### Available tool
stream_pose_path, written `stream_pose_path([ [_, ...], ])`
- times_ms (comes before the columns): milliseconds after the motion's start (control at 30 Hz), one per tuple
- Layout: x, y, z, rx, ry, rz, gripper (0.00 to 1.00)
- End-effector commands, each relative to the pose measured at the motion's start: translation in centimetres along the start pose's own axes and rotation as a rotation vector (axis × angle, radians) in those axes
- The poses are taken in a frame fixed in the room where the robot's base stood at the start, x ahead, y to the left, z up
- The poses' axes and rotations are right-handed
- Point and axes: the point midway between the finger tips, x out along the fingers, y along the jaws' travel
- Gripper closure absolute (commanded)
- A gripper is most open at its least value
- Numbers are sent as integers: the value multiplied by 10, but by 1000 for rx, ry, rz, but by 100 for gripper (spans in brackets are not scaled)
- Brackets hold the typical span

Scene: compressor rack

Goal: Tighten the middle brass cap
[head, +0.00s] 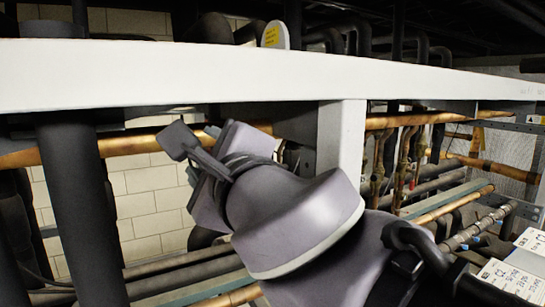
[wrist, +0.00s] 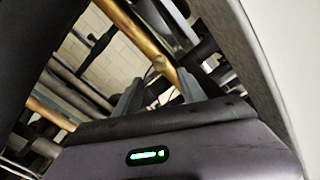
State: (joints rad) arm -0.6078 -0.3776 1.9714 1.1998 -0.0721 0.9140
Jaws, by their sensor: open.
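I cannot make out the middle brass cap in either view; my arm hides part of the rack in the head view. My gripper shows in the wrist view (wrist: 161,80), its two grey fingers apart with a gap between them. A copper pipe (wrist: 132,28) runs down toward that gap, and I cannot tell whether it lies between the fingers or behind them. I see nothing held. In the head view my wrist is below the white beam (head: 200,72), left of a white upright (head: 341,140), and the fingers are mostly hidden.
A thick black pipe (head: 82,210) stands at the left. A horizontal copper pipe (head: 125,145) runs behind my wrist. More pipes and brass-coloured fittings (head: 405,155) fill the rack at the right. White labelled boxes (head: 505,280) are at the lower right. Room around my wrist is tight.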

Motion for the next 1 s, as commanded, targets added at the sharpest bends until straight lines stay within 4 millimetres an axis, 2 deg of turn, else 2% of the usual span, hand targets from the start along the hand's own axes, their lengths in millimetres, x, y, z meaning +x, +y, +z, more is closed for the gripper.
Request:
stream_pose_path([
  [100, -37, -6, 4, 0, -2, -1, 52],
  [300, -82, -6, 4, 0, -2, 0, 52],
  [467, -95, -2, 1, 1, 0, 0, 52],
  [700, -95, 0, 0, 0, 0, 0, 52],
  [767, -95, -1, 0, -53, 2, 1, 52],
  [867, -94, -3, -1, -456, 14, 6, 52],
  [1000, -93, -5, -1, -1358, 18, 14, 52],
])
